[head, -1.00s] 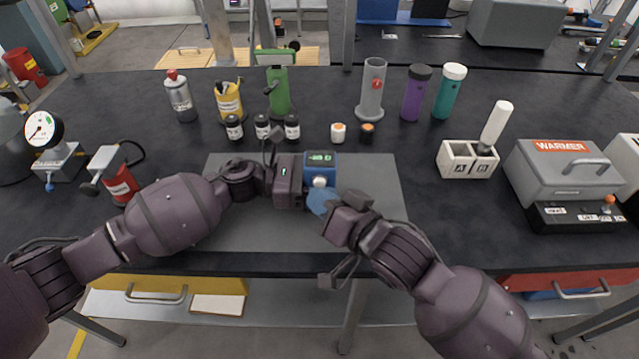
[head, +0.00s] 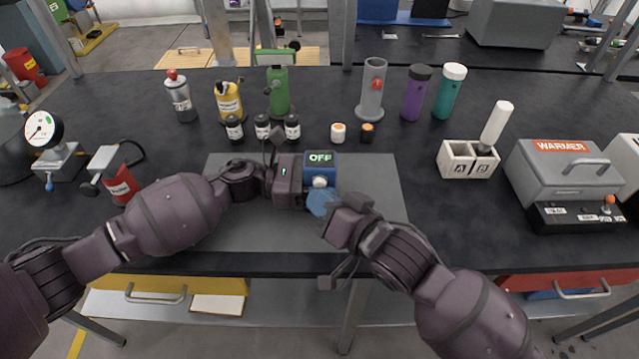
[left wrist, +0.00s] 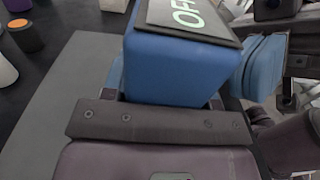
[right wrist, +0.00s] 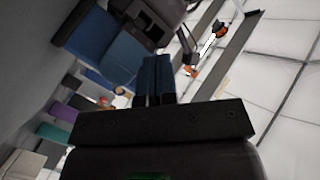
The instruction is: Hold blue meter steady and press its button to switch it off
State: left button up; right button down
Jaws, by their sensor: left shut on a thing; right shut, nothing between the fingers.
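The blue meter (head: 321,172) stands on the grey mat at the middle of the bench. Its dark display (head: 320,158) reads "OFF". My left gripper (head: 303,180) is shut on the meter from its left side; the left wrist view shows the blue body (left wrist: 178,68) right at the fingers. A pale round button (head: 320,182) shows on the meter's front. My right gripper (head: 325,203) is shut and empty, its blue fingertips just in front of the button. Whether they touch it I cannot tell. In the right wrist view the meter (right wrist: 95,45) is close to the fingertips.
The grey mat (head: 375,215) is clear to the right of the meter. Small black jars (head: 262,127) and two small capped pots (head: 338,133) stand behind it. A two-part white box (head: 468,160) and a warmer (head: 563,175) stand at the right.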

jog(key=shift+s, duration=0.6)
jog(key=shift+s+a, duration=0.1)
jog(key=shift+s, duration=2.4)
pick_arm(q)
jog(key=o, duration=1.2)
jog(key=shift+c, duration=0.2)
